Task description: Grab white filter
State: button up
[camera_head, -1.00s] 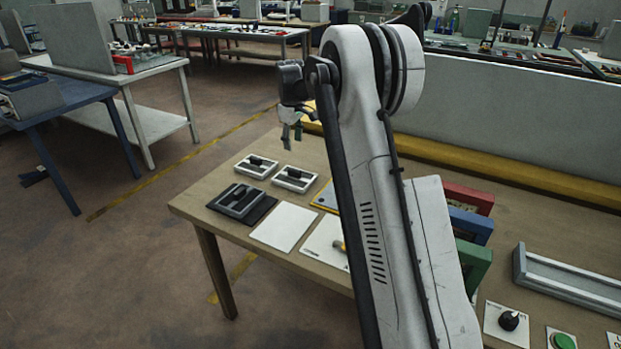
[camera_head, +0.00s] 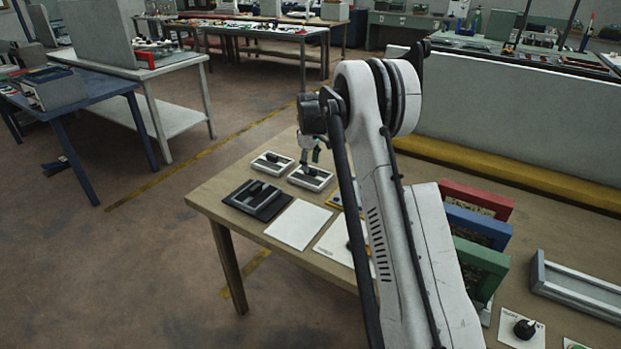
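Two white filters with dark handles lie near the far left part of the wooden table: a left white filter (camera_head: 272,164) and a right white filter (camera_head: 313,180). My gripper (camera_head: 310,163) points down over the far edge of the right one. Its two fingers look apart, with a small gap between them. It is too small in view to tell whether a fingertip touches the filter's handle. No filter is lifted.
A black filter (camera_head: 257,199) on a dark mat and a white sheet (camera_head: 298,224) lie nearer. Red (camera_head: 477,199), blue (camera_head: 478,226) and green (camera_head: 480,265) upright frames stand right of my arm. A grey rail (camera_head: 580,290) lies farther right.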

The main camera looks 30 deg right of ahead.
aim_at(310, 174)
jog(key=f, duration=0.2)
jog(key=shift+w+d+f, duration=0.1)
jog(key=shift+w+f, duration=0.15)
jog(key=shift+f, duration=0.15)
grip_shut()
